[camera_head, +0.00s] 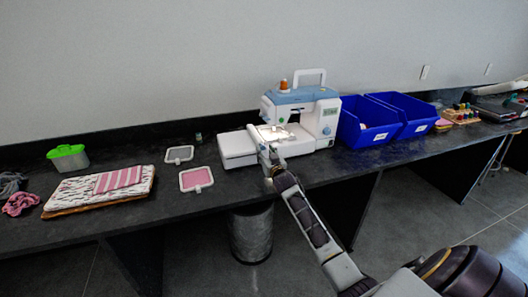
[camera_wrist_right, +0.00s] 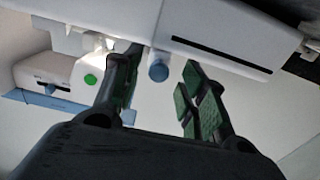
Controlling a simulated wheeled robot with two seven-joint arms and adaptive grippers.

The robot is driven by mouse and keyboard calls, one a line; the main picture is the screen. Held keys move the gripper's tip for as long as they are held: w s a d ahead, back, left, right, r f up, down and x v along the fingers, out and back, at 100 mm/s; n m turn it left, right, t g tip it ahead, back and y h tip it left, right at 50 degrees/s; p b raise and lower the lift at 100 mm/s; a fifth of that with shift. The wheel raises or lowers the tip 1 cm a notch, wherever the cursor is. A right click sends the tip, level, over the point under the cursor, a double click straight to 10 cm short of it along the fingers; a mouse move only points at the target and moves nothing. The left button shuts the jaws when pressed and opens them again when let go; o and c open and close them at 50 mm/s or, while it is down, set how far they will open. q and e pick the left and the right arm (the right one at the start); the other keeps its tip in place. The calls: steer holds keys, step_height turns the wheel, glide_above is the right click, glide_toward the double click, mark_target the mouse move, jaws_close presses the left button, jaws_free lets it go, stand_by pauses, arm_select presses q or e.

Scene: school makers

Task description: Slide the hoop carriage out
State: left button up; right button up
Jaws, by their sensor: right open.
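A white and light-blue sewing machine (camera_head: 328,120) stands on the dark counter, with a white embroidery unit (camera_head: 237,148) sticking out at its left. My right gripper (camera_head: 268,158) is in front of the unit and the lit needle area, partly hiding them. In the right wrist view, its two green-padded fingers (camera_wrist_right: 162,62) are open. A blue-grey knob (camera_wrist_right: 158,72) shows between the fingertips, below a white bar with a dark slot (camera_wrist_right: 225,42), which looks like the hoop carriage. Contact with the knob cannot be told. My left gripper is not in view.
Two small hoops, one pale (camera_head: 180,154) and one with pink fabric (camera_head: 197,179), lie left of the machine. Blue bins (camera_head: 365,125) stand close at its right. A folded-fabric stack (camera_head: 98,190) and green-lidded tub (camera_head: 68,157) are farther left. A bin (camera_head: 251,235) stands below the counter.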

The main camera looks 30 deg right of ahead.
steer(key=shift+x, duration=0.8)
steer(key=shift+w, duration=0.2)
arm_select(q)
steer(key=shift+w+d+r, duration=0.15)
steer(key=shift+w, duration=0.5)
